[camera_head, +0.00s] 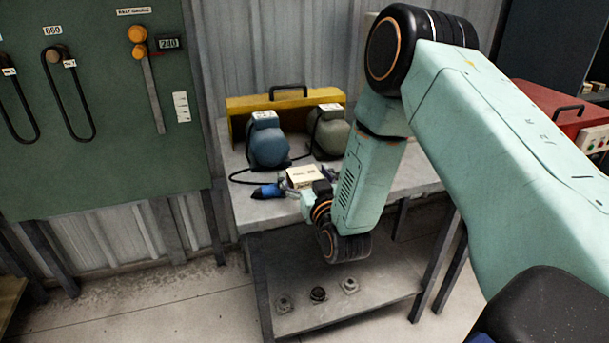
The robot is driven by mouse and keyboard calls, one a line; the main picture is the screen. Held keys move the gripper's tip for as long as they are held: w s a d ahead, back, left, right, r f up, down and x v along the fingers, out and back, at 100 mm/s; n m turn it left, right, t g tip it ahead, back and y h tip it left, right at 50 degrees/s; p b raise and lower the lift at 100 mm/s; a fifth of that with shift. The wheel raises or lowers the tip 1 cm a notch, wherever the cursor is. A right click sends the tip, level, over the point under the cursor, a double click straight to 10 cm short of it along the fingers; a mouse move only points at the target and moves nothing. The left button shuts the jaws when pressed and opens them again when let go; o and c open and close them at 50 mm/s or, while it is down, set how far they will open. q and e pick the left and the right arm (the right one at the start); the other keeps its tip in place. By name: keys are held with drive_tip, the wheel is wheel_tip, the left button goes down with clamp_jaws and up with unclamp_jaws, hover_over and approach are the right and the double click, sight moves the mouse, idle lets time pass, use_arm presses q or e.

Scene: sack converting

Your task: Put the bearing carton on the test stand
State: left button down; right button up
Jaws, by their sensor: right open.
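A small cream carton (303,175) with a printed label sits low on the grey bench top, in front of two bag-closer-like machines. I take it for the bearing carton. My right gripper (308,182) is open at the carton, its fingers near the carton's sides. Whether they touch it I cannot tell. The gripper and wrist hide part of the carton's near side. No thing in view is marked as the test stand; the bench (395,183) may be it. My left gripper is not in view.
A blue machine (268,146) and a green-grey one (328,134) stand close behind the carton, before a yellow case (240,104). A blue-black tool (268,191) lies left of it. Several small metal parts (318,294) rest on the lower shelf. A red case (545,112) is at right.

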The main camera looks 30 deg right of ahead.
drive_tip(key=shift+r, duration=0.25)
drive_tip(key=p+v, duration=0.1)
drive_tip(key=v, duration=1.1)
drive_tip(key=shift+p, duration=0.4)
